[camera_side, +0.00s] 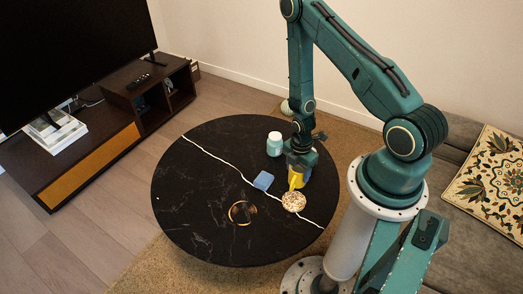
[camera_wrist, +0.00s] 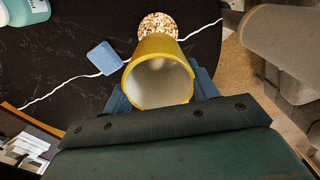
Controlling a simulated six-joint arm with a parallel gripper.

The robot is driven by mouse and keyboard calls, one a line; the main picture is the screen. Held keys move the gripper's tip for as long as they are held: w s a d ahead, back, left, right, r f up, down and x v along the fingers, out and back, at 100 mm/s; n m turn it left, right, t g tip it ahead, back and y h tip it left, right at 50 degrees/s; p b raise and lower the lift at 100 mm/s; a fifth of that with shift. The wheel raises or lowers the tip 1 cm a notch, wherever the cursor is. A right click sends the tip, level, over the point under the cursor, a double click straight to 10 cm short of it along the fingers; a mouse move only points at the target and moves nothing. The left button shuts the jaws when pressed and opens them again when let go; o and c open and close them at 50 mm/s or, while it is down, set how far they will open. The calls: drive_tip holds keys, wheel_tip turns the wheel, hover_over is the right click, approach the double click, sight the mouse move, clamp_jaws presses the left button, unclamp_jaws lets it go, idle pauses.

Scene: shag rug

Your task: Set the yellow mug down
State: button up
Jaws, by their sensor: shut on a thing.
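The yellow mug (camera_side: 295,180) is in my gripper (camera_side: 300,160), low over the right part of the round black table (camera_side: 200,160). In the wrist view, the mug (camera_wrist: 134,84) is seen into its pale, empty inside, its mouth towards the camera. The blue-grey fingers of my gripper (camera_wrist: 160,92) are shut on it from both sides. A speckled round disc (camera_side: 293,201) lies on the table just in front of the mug; in the wrist view the disc (camera_wrist: 158,25) is partly hidden behind the mug. I cannot tell whether the mug's base touches the table.
A blue block (camera_side: 263,181) lies left of the mug. A teal jar with a white lid (camera_side: 274,145) stands behind it. A gold ring-shaped thing (camera_side: 241,212) is near the table's front. The table's left half is clear. A sofa (camera_side: 460,150) is at the right.

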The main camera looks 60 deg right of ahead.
wheel_tip(320, 180, down, 9)
idle(0.5)
drive_tip(key=shift+f, duration=1.9)
drive_tip(key=shift+f, duration=0.15)
drive_tip(key=o, duration=1.1)
drive_tip(key=shift+o, duration=0.2)
drive_tip(key=shift+r, duration=0.2)
drive_tip(key=shift+w+r, duration=0.1)
drive_tip(key=shift+r, duration=5.9)
